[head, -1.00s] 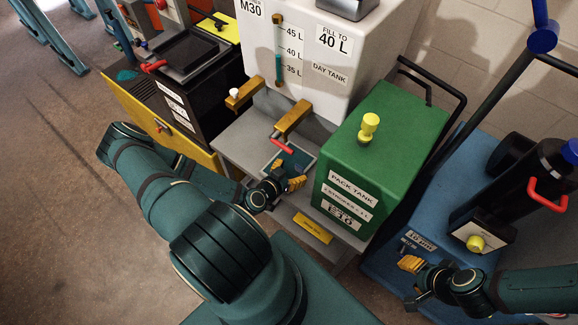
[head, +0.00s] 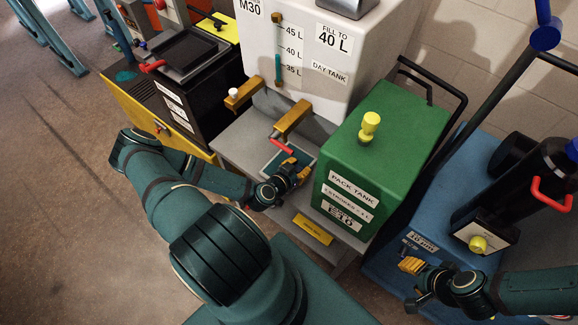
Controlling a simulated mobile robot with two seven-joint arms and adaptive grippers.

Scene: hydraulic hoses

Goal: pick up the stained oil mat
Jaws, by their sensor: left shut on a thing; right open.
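The oil mat (head: 272,163) is a small teal sheet in a pale-edged frame on the grey bench, under the day tank's brass tap with the red handle. My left gripper (head: 299,165) is at the mat's right side, its yellow fingers closed together on it. The fingers and wrist hide the mat's near right part and most of its dark stain. I cannot tell whether the mat is lifted. My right gripper (head: 411,265) is open and empty, over the blue cart at the lower right.
The white day tank (head: 340,45) stands behind the mat. The green pack tank (head: 385,150) stands close to the right of my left gripper. The blue cart (head: 385,255) carries a black cylinder (head: 530,175). Open floor (head: 60,200) lies at the left.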

